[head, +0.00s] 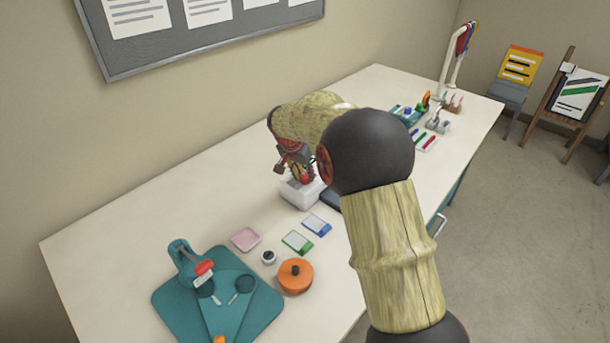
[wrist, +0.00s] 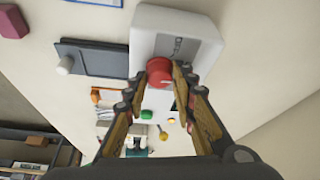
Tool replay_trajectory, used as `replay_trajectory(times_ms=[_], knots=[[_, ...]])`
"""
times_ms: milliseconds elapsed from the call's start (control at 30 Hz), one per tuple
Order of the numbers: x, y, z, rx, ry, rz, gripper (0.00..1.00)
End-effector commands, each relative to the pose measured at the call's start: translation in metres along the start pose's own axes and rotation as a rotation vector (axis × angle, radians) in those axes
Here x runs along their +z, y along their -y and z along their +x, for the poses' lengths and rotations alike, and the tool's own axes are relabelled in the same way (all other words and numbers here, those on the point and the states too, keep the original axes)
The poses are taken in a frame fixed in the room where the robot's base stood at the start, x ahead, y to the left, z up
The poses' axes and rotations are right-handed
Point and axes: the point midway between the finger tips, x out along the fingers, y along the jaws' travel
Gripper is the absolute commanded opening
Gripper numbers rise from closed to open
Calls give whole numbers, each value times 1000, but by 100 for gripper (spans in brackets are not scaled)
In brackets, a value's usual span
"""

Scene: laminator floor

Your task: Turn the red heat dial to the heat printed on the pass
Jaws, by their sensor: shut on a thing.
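The red heat dial (wrist: 159,70) sits on the front of the white laminator (wrist: 196,22). My gripper (wrist: 161,76) is shut on the dial, with one finger on each side of it. In the head view, my gripper (head: 298,172) is at the white laminator (head: 297,194), and my arm hides part of it. A blue-edged card (head: 317,225) and a green-edged card (head: 297,241) lie on the table in front of the laminator. I cannot tell which is the pass, and their print is too small to read.
A dark flat tray (wrist: 100,58) lies beside the laminator. Pens and small tools lie farther along the table.

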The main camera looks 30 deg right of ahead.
Motion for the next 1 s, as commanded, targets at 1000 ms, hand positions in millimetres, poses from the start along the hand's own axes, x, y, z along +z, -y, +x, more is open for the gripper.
replay_trajectory(times_ms=[1000], knots=[[-3, 5, 0, 357, 2, 861, 1]])
